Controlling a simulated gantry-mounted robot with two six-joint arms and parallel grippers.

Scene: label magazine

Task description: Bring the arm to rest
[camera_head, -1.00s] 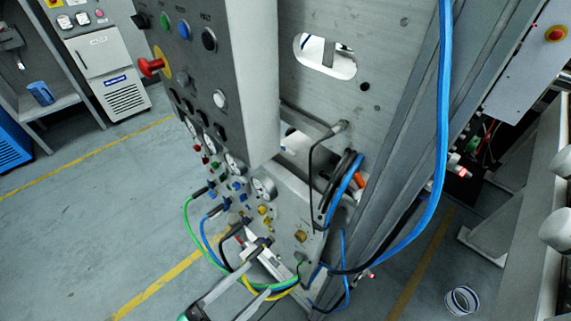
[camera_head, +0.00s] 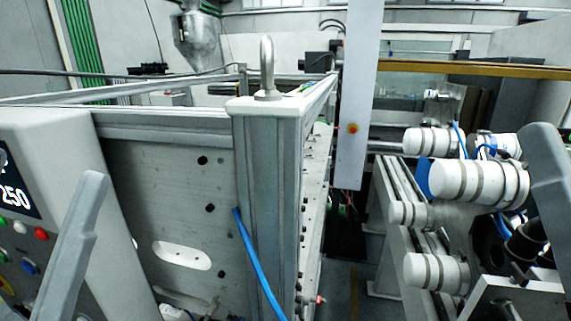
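A smooth grey finger-like part (camera_head: 75,245) rises at the lower left in the head view, in front of the control panel. It appears to belong to my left arm. A second grey part (camera_head: 553,175) stands at the right edge, beside the white rollers, and appears to belong to my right arm. No pair of fingertips shows clearly on either side, so opening and grip cannot be told. Nothing is visibly held.
The metal machine frame (camera_head: 265,165) with an eyebolt on top fills the middle. White rollers (camera_head: 480,182) crowd the right. A blue cable (camera_head: 257,262) hangs on the frame. A narrow floor gap (camera_head: 350,285) lies between.

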